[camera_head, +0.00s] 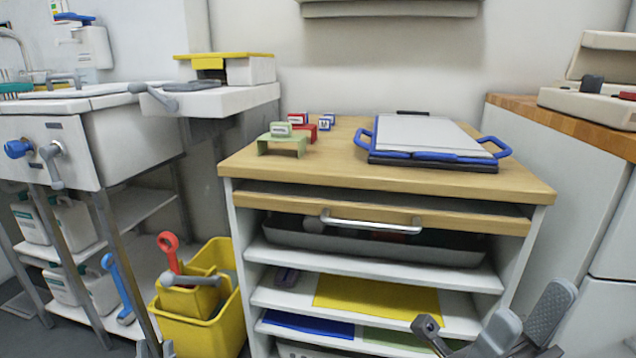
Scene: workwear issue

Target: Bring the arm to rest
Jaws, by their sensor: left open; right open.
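My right gripper (490,322) is in the lower right of the head view, in front of the cabinet's lower shelves. Its two fingers are spread apart, with nothing between them. Of my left gripper (154,348), only a small grey part shows at the bottom edge, in front of the yellow bin. It is open, and most of it and its arm are out of frame. Neither gripper is seen touching anything.
A wood-topped cabinet (240,163) carries a blue-handled press board (425,135) and a green stand (282,145). Its drawer handle (370,222) sticks out. A yellow bin (225,325) stands left of it, beside a sink unit (130,130). A wood counter (560,117) is at right.

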